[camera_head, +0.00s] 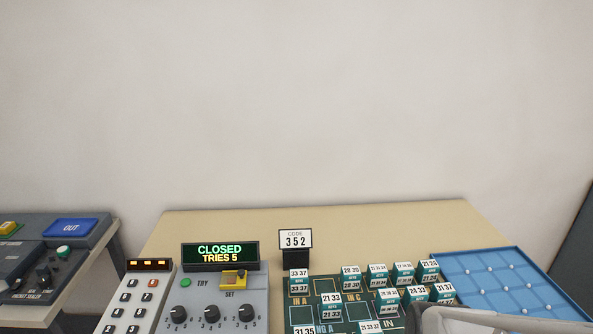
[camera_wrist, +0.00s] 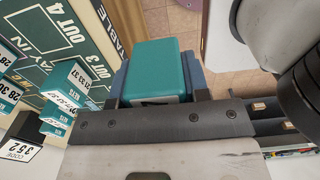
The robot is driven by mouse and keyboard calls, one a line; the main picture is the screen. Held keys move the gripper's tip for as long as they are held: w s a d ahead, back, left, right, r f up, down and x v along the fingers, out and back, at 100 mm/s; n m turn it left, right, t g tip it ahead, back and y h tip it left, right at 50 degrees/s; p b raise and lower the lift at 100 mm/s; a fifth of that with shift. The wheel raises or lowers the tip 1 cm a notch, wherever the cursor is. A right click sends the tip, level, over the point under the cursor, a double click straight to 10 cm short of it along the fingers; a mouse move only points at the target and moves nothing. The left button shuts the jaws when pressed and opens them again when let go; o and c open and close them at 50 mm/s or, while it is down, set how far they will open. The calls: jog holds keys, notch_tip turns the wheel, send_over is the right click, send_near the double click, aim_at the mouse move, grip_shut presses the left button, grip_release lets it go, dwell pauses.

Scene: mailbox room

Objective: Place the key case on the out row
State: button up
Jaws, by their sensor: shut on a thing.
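In the wrist view my gripper (camera_wrist: 155,75) is shut on a teal key case (camera_wrist: 160,68), whose plain teal face shows between the dark fingers. The height of the case above the surface cannot be told. In the head view the gripper and held case are not seen; a pale part of my arm (camera_head: 495,321) covers the lower right, and the out row is not visible.
Several teal cases with white number labels (camera_head: 351,279) stand on the mat's IN side. A code sign reading 352 (camera_head: 296,240), a panel reading CLOSED, TRIES 5 (camera_head: 220,256), a keypad (camera_head: 138,296) and a blue tray (camera_head: 470,262) share the tan table (camera_head: 200,225).

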send_over(399, 331)
jog(key=s+a, duration=0.1)
jog(key=s, duration=0.1)
jog(key=shift+a+f, duration=0.15)
jog(key=shift+f, duration=0.6)
jog(key=shift+f, duration=1.75)
jog(key=shift+f, duration=0.2)
jog(key=o, duration=1)
jog(key=shift+c, duration=0.2)
jog(key=shift+r, duration=0.2)
notch_tip(399, 331, up, 12)
